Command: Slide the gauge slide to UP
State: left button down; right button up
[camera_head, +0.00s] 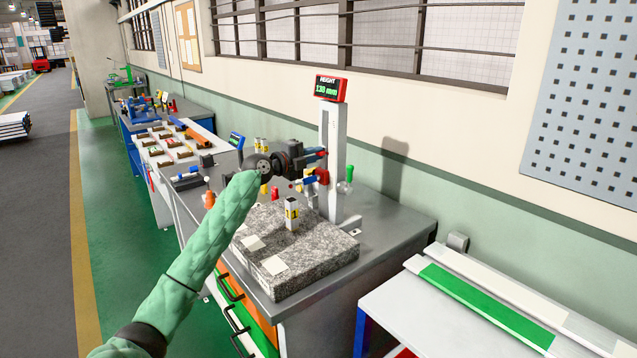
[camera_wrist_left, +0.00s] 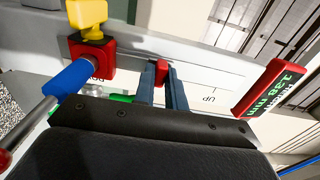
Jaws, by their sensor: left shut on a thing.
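The height gauge (camera_head: 333,130) is a pale upright column on the grey bench, with a red display reading 138 mm, also in the left wrist view (camera_wrist_left: 268,88). A small red tab (camera_wrist_left: 161,72), which I take as the gauge slide, sits on the column face. My left gripper (camera_wrist_left: 162,88) has its two dark fingers closed around this tab. In the head view my left gripper (camera_head: 320,154) is at the column, above a red carriage block (camera_head: 322,176). An UP mark (camera_wrist_left: 209,98) is printed on the column, apart from the tab towards the display. Another mark is partly hidden.
A speckled granite block (camera_head: 310,262) with a small yellow-marked block (camera_head: 292,213) lies below my left arm. In the wrist view, a carriage block (camera_wrist_left: 92,60) with yellow and blue parts is beside the fingers. A green knob (camera_head: 349,174) stands right of the column.

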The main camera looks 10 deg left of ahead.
pick_arm(q)
jog(key=shift+r, duration=0.35)
jog(key=shift+r+b, duration=0.55)
jog(key=shift+r, duration=1.4)
jog(key=shift+r+b, duration=0.35)
jog(key=shift+r, duration=1.6)
jog(key=shift+r, duration=0.5)
jog(key=c, duration=1.2)
grip_release()
jog(key=shift+c, duration=0.2)
